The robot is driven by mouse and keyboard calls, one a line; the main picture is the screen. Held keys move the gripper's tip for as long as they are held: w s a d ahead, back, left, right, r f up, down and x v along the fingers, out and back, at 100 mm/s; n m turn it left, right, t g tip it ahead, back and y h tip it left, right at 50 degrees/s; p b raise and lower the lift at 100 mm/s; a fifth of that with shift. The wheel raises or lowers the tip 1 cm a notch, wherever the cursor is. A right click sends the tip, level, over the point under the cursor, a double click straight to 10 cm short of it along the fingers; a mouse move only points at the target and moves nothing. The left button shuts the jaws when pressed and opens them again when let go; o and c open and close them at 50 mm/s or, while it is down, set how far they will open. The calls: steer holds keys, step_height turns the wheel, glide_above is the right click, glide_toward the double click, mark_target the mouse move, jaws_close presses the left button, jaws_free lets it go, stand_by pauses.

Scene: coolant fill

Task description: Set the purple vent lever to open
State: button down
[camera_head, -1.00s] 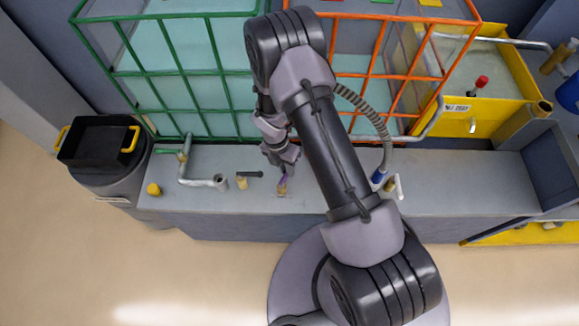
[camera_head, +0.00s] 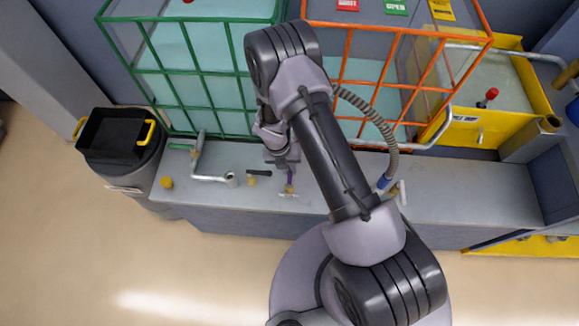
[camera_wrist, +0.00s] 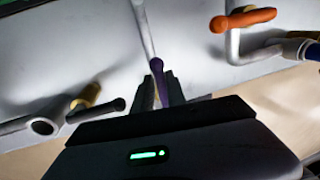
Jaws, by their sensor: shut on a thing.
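The purple vent lever (camera_wrist: 158,76) shows in the wrist view, rising between the two fingers of my gripper (camera_wrist: 160,88). My gripper is shut on it. In the head view the purple lever (camera_head: 290,176) is a small strip at the front part of the grey bench, just below my gripper (camera_head: 284,163). My arm hides part of the bench around it. I cannot tell from these frames which position the lever is in.
A black-handled valve (camera_head: 258,174) and a pipe with an open end (camera_head: 231,180) stand left of the lever. An orange handle (camera_wrist: 243,19) and a hose are to its right. Green (camera_head: 205,60) and orange (camera_head: 397,75) cages stand behind. A black bin (camera_head: 122,140) is at the left.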

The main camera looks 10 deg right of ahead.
stand_by(0.3)
steer(key=c, duration=1.3)
jaws_free()
steer(key=shift+c, duration=0.2)
steer(key=a+r+p, duration=0.1)
steer(key=r+p, duration=0.1)
steer(key=r, duration=0.6)
steer(key=w+a+r+p, duration=0.1)
steer(key=a+r+p, duration=0.1)
steer(key=r, duration=0.7)
steer(key=shift+a+p, duration=0.15)
steer(key=shift+p, duration=0.6)
steer(key=shift+r, duration=0.1)
steer(key=s+d+r+m+t+y+b, duration=0.25)
steer(key=r+m+b, duration=0.35)
steer(key=r+m, duration=1.1)
steer(key=s+r+m+t+y+b, duration=0.1)
steer(key=s+r+m+t+b, duration=0.3)
steer(key=s+m, duration=1.2)
step_height(320, 180, up, 4)
steer(key=m+b, duration=0.1)
steer(key=m, duration=0.3)
steer(key=shift+s+d+y, duration=0.2)
steer(key=shift+y, duration=0.15)
